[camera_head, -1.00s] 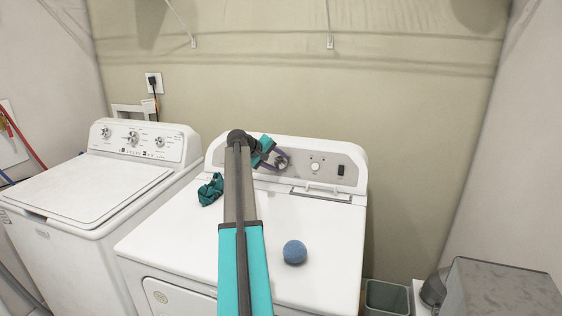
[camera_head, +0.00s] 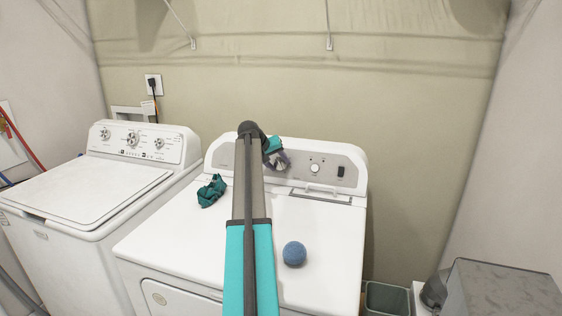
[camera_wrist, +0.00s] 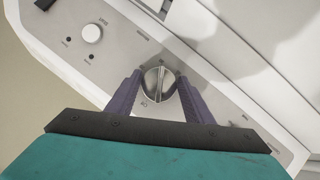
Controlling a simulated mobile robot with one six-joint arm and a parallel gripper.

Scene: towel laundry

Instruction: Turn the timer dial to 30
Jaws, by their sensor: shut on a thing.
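The timer dial (camera_wrist: 158,84) is a round silver knob with a raised ridge across it, on the dryer's grey control panel (camera_wrist: 245,112). Small markings ring it, but most are too small or covered to read. My gripper (camera_wrist: 157,88) has its two purple fingers on either side of the dial, shut on it. In the head view, my gripper (camera_head: 277,160) is at the left part of the dryer's panel, and my arm hides part of the panel.
A smaller white knob (camera_head: 315,167) and a black switch (camera_head: 341,171) are right of the gripper. A blue ball (camera_head: 294,254) and a green cloth (camera_head: 212,191) lie on the dryer top (camera_head: 190,238). A washer (camera_head: 80,190) stands left. A grey bin (camera_head: 387,298) is at lower right.

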